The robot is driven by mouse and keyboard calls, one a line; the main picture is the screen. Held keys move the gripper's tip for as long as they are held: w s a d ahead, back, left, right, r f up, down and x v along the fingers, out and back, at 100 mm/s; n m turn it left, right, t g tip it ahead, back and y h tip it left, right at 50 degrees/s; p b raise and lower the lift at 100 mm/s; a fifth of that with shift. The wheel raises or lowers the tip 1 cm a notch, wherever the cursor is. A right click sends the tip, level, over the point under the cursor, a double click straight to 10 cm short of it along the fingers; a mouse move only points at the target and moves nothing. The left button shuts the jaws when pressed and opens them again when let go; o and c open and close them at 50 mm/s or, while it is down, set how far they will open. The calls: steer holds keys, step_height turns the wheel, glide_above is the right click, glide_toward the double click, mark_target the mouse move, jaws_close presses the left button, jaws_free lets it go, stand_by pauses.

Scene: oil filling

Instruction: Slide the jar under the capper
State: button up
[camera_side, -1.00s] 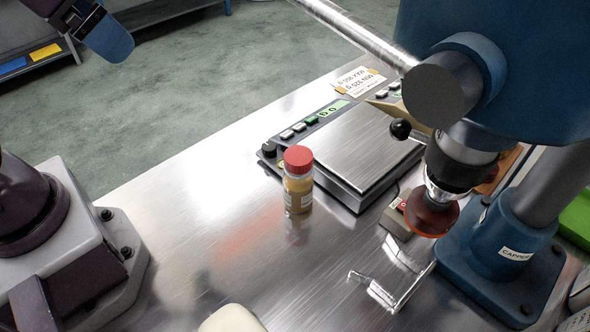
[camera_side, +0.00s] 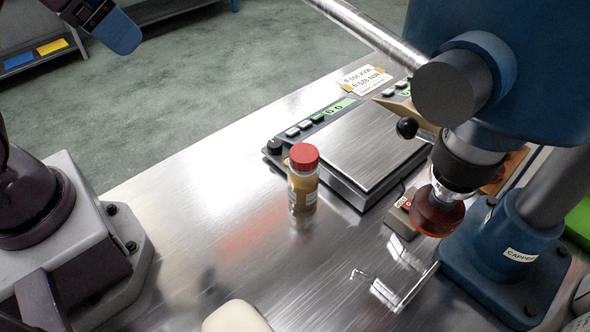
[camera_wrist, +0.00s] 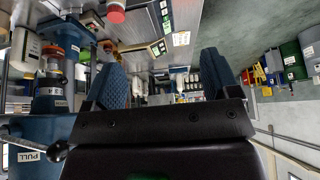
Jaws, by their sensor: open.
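The jar (camera_side: 303,195) stands upright on the steel table, in front of the scale's left corner, with amber contents and a red lid on top. Its red lid also shows at the top of the wrist view (camera_wrist: 115,13). The blue capper (camera_side: 515,255) stands to the right of the jar, its reddish-brown head (camera_side: 437,212) over the table. The jar is clear of the capper, with a gap between them. My gripper (camera_wrist: 163,82) is open and empty in the wrist view, two blue pads apart. A blue finger shows at the side view's top left, far from the jar.
A scale (camera_side: 365,150) with a green display stands behind the jar. A bent metal guide (camera_side: 400,290) lies on the table before the capper. The capper's long lever (camera_side: 365,30) reaches to the upper left. The table left of the jar is clear.

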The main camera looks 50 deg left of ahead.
steer(key=w+d+f+t+h, duration=0.2)
steer(key=w+d+f, duration=0.3)
steer(key=w, duration=0.5)
steer(key=n+t+y, duration=0.2)
steer(key=n+t, duration=0.1)
steer(key=t, duration=0.2)
glide_above(292, 165)
steer(key=f, duration=1.5)
steer(key=shift+w+a+f, duration=0.2)
steer(key=shift+w+a, duration=0.15)
steer(key=shift+a, duration=0.05)
steer(key=s+f+m+t, duration=0.1)
steer(key=s+f+t, duration=0.1)
steer(key=s+f+m+t, duration=0.1)
steer(key=f+t, duration=0.1)
steer(key=shift+s+d+f, duration=0.15)
steer(key=shift+s+f, duration=0.25)
steer(key=shift+s+d+f+m+t+h, duration=0.1)
steer(key=shift+s+f+m+t+h, duration=0.15)
steer(key=shift+s+m+t+h, duration=0.65)
steer(key=shift+w+d, duration=0.15)
steer(key=shift+w, duration=1.7)
steer(key=shift+w+d, duration=0.15)
steer(key=shift+w, duration=1.7)
